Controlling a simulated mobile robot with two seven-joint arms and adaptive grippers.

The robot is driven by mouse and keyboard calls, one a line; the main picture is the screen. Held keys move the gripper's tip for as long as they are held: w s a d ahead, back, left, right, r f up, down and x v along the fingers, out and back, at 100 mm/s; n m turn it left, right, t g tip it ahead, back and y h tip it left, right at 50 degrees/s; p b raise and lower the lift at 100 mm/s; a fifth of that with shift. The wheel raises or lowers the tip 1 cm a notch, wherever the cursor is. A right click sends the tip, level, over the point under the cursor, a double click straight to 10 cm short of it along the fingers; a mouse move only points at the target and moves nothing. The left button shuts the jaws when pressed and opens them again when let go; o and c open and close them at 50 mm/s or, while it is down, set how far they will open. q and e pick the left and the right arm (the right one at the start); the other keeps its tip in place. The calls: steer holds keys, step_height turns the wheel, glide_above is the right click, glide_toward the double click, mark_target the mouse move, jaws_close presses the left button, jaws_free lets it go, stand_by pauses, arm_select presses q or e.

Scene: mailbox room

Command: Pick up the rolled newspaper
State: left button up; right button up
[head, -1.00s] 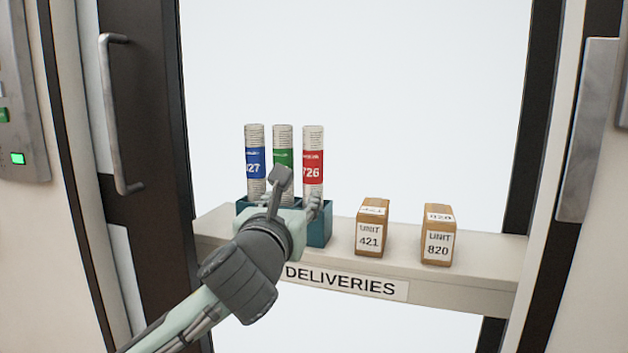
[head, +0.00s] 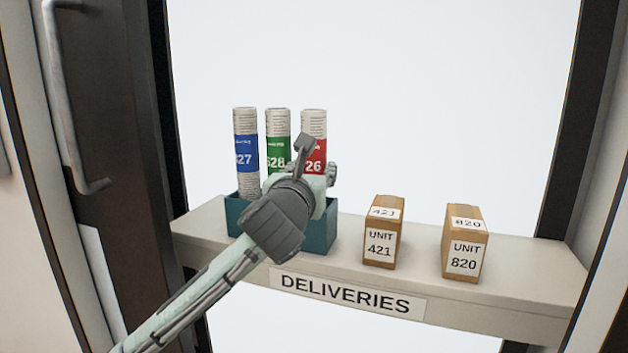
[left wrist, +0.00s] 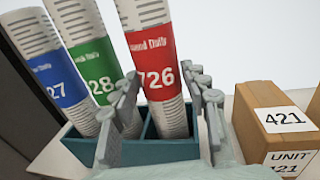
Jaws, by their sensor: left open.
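Three rolled newspapers stand upright in a teal box (head: 320,238) on the shelf. The left one has a blue band (head: 247,152), the middle one a green band (head: 278,150), the right one a red band (head: 315,124). In the left wrist view the red-banded newspaper (left wrist: 155,65) reads 726 and stands between the fingers of my left gripper (left wrist: 168,100), which is open. In the head view my left gripper (head: 318,160) is in front of the red-banded newspaper and hides part of it. My right gripper is not in view.
Two brown parcels, UNIT 421 (head: 382,235) and UNIT 820 (head: 464,245), stand on the shelf (head: 420,280) right of the box. A DELIVERIES label (head: 345,294) is on its front edge. A dark door with a handle (head: 75,100) is at the left.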

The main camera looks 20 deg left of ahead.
arm_select(q)
steer(key=shift+w+a, duration=0.2)
steer(key=shift+w, duration=0.8)
steer(key=c, duration=0.9)
steer(key=shift+r, duration=0.15)
steer(key=shift+c, duration=0.2)
